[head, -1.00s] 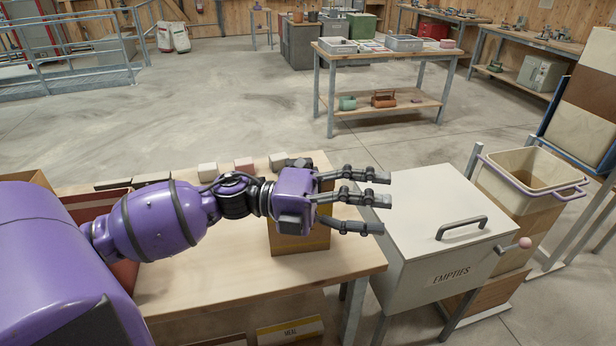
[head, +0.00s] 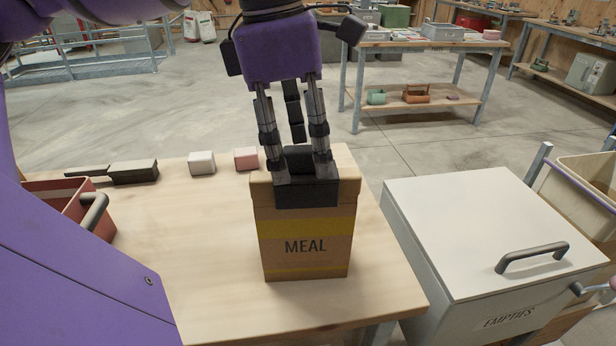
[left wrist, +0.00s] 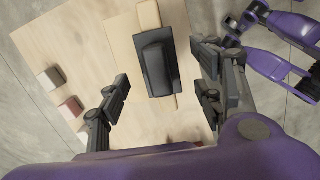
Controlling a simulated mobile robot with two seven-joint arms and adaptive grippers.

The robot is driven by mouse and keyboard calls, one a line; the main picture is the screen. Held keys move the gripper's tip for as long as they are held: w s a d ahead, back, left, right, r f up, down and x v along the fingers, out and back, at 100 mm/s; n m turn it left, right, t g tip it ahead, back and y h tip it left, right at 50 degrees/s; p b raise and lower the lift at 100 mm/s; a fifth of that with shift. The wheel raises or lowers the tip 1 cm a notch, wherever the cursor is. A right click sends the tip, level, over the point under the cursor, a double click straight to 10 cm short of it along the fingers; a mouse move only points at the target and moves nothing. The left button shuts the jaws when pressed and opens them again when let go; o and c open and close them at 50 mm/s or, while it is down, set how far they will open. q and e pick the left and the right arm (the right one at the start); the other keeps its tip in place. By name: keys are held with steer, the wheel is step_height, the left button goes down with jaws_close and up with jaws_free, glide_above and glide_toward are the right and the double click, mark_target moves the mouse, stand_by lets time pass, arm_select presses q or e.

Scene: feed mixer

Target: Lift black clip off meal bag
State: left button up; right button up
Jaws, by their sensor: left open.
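The brown meal bag (head: 305,246), with a yellow band and the word MEAL, stands upright on the wooden table. The black clip (head: 308,193) sits across its top front edge. My left gripper (head: 298,158) points down from above with its fingers around the clip's upper part in the head view. In the left wrist view the clip (left wrist: 156,66) lies between the spread fingers of the left gripper (left wrist: 160,92), with gaps on both sides. The left gripper is open. Another purple gripper (left wrist: 285,40) shows at the right of the left wrist view, apart from the bag.
A red bin (head: 68,205) is at the left. The lidded EMPTIES box (head: 480,230) stands close at the right.

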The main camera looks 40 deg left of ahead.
mark_target(310, 178)
arm_select(q)
steer(key=shift+w+f, duration=0.2)
steer(key=shift+f, duration=0.6)
steer(key=f, duration=0.2)
steer(key=d+f+b, duration=0.1)
steer(key=shift+w+f, duration=0.25)
steer(key=shift+f, duration=0.1)
steer(key=shift+w+f, duration=0.15)
steer(key=shift+f, duration=0.15)
steer(key=c, duration=1)
